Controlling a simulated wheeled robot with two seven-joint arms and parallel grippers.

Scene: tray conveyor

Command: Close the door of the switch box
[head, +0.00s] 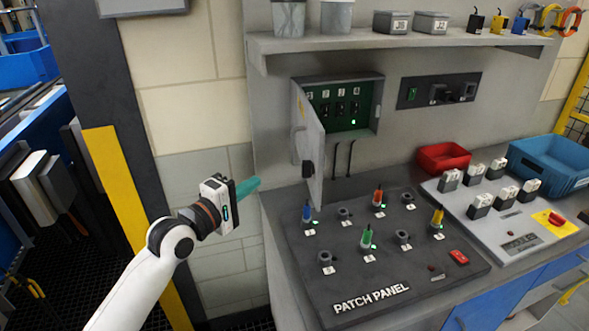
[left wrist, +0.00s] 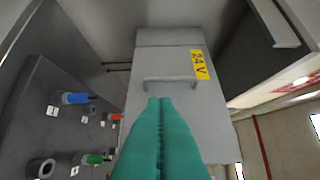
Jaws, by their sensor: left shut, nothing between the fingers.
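The switch box (head: 381,103) is mounted on the wall under the shelf, with a green inside showing switches and a lit green lamp. Its grey door (head: 312,135) stands open, swung out from the box's left side. In the left wrist view the door's outer face (left wrist: 218,125) carries a bar handle (left wrist: 172,79) and a yellow 24V label (left wrist: 199,64). My left gripper (head: 257,182), with teal fingers (left wrist: 153,101), is shut and empty. It is left of the door, apart from it, pointing toward its outer face. My right gripper is out of view.
The dark patch panel (head: 410,265) with several coloured plugs lies below and right of the door. A shelf (head: 400,43) with cups and boxes runs above. A red bin (head: 443,157) and blue bin (head: 550,163) stand right. A dark post (head: 95,70) stands left.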

